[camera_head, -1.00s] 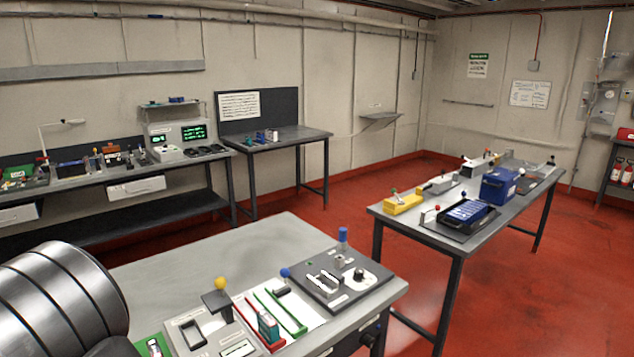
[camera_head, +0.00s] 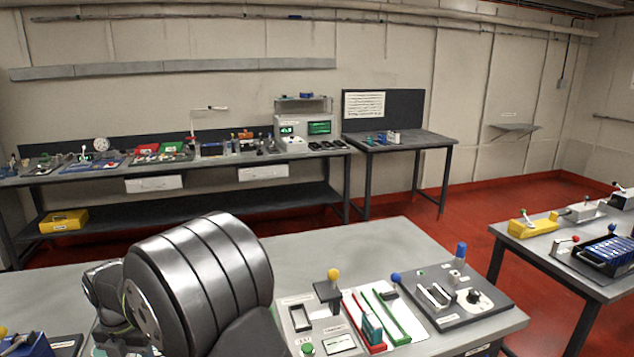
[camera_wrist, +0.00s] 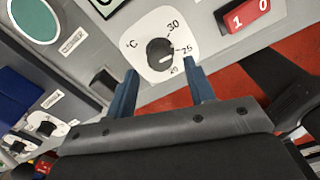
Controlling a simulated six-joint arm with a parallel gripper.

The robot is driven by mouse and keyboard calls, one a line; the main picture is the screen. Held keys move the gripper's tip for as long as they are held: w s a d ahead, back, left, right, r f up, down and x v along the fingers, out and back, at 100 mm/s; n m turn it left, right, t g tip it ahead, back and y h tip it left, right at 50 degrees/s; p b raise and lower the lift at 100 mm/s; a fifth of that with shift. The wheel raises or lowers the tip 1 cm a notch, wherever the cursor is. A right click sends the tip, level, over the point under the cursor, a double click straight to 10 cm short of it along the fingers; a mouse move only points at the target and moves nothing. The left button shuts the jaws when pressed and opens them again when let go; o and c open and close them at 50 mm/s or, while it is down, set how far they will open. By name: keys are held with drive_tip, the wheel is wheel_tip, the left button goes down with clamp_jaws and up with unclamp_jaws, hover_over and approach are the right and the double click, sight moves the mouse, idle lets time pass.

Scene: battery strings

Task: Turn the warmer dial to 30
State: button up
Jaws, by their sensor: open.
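The warmer dial (camera_wrist: 160,52) is a round black knob on a white plate in the wrist view. The plate is marked °C, with 20, 25 and 30 running from lower right to upper right. A small pale mark on the knob's lower right faces the 20–25 side; its exact reading is hard to tell. My gripper (camera_wrist: 160,71) is open and empty, its two blue-grey fingertips apart just below the knob in the picture. I cannot tell whether they touch the panel. In the head view my arm hides the gripper, and I cannot make out this dial.
A red rocker switch (camera_wrist: 243,15) marked 1 and 0 is right of the dial. A green disc (camera_wrist: 35,18) and a dark block (camera_wrist: 104,83) are to its left. In the head view, another board (camera_head: 450,311) with a black knob stands on the near table.

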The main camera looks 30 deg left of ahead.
drive_tip(key=m, duration=0.2)
drive_tip(key=shift+m, duration=0.3)
drive_tip(key=shift+f, duration=1.75)
drive_tip(key=c, duration=0.8)
drive_tip(key=n, duration=0.5)
drive_tip(key=shift+n, duration=1)
drive_tip(key=o, duration=0.8)
